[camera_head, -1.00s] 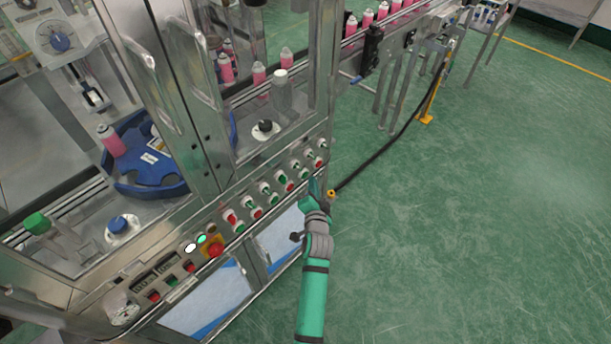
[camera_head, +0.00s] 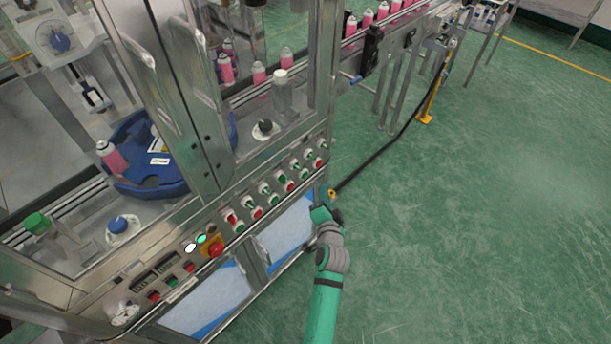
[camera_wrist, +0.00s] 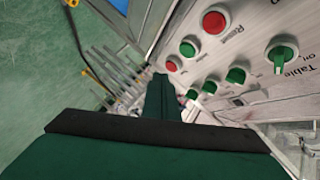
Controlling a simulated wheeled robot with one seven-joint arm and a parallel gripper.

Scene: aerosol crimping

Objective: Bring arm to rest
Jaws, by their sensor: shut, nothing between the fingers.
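My arm reaches up from the bottom of the head view, in front of the crimping machine (camera_head: 180,215). My gripper (camera_head: 328,213) is at the arm's far end, beside the machine's right front corner and below the row of knobs. In the wrist view my gripper (camera_wrist: 162,85) shows as dark green fingers closed together, with nothing between them. The control panel (camera_wrist: 230,60) lies close beyond it, with green knobs and red buttons. From the wrist view I cannot tell the exact gap to the panel.
A black cable (camera_head: 385,150) runs from the machine's corner to a yellow floor foot (camera_head: 425,119). Pink cans (camera_head: 367,17) stand on the conveyor at the back. A blue star wheel (camera_head: 150,180) sits inside the machine. The green floor (camera_head: 480,230) to the right is open.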

